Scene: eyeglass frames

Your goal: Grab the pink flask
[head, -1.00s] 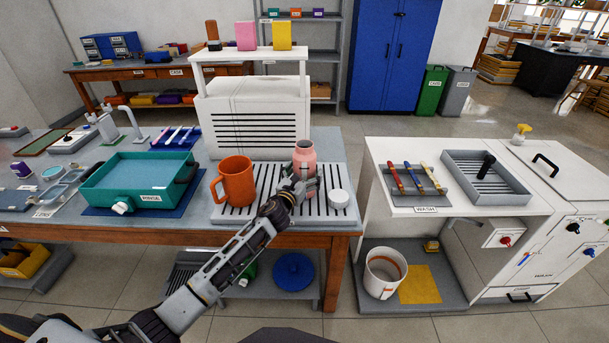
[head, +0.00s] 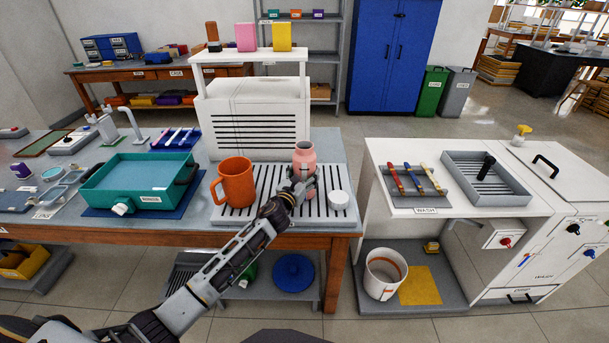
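The pink flask (head: 305,156) stands upright on the striped drain rack near the right end of the wooden table. Its neck and upper body show; its lower part is hidden behind my gripper. My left gripper (head: 303,184) is at the flask's lower body, with its fingers at the near side and around it. The fingers are small and dark, so I cannot tell whether they are closed on the flask. My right gripper is not in view.
An orange mug (head: 234,183) stands left of the flask on the drain rack (head: 262,208). A white vented unit (head: 258,115) is behind. A teal basin (head: 140,181) lies farther left.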

